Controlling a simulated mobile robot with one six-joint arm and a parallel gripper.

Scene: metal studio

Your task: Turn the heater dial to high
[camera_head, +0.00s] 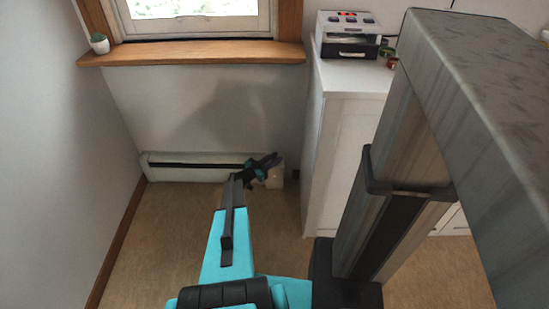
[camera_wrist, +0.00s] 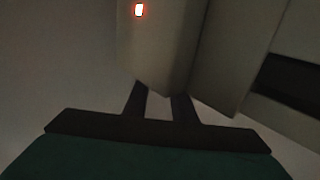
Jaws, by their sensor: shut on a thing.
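The pale baseboard heater (camera_head: 200,172) runs low along the wall under the window, with a long dark slot. Its end box (camera_head: 276,178) is at the right end, partly behind my gripper (camera_head: 268,163). In the wrist view the pale box (camera_wrist: 168,45) fills the upper middle and carries a small lit red light (camera_wrist: 139,10). My two dark fingers (camera_wrist: 160,100) reach up to its near end, a small gap between them, and are shut on the heater dial. The dial itself is not distinct; the fingers and shadow hide it, and its setting cannot be read.
A white cabinet (camera_head: 343,140) stands close to the right of the heater, with a small appliance (camera_head: 347,35) on top. A wooden sill (camera_head: 190,52) with a potted plant (camera_head: 99,43) is above. The floor (camera_head: 170,225) in front is clear.

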